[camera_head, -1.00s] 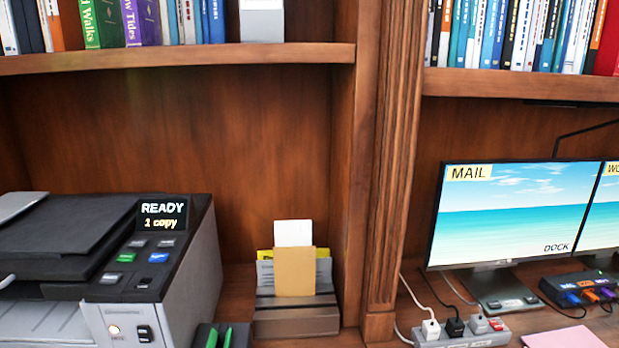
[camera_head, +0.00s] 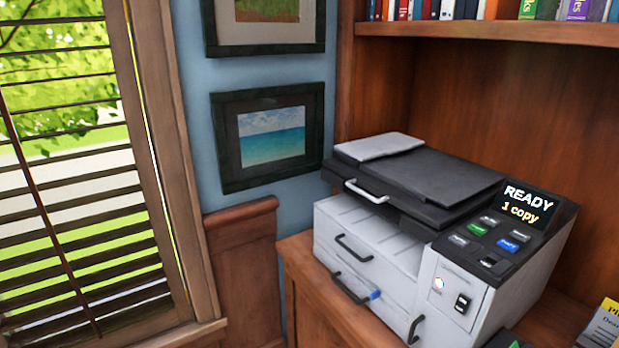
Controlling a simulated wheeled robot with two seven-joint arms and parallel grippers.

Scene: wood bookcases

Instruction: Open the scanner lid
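The scanner (camera_head: 390,245) is a white and dark grey machine on the wooden cabinet top, at right of centre in the head view. Its dark lid (camera_head: 440,178) lies flat and shut on top, with a light grey panel at its left. A pale bar handle (camera_head: 366,192) sticks out from the lid's front edge. The display (camera_head: 523,203) reads "READY 1 copy", with several coloured buttons below it. Neither of my grippers shows in the head view.
Dark handles (camera_head: 354,248) stick out from the machine's front drawers. A window with blinds (camera_head: 75,190) and framed pictures (camera_head: 270,137) are at left. A book shelf (camera_head: 500,30) hangs above the scanner. Papers (camera_head: 605,325) show at the lower right edge.

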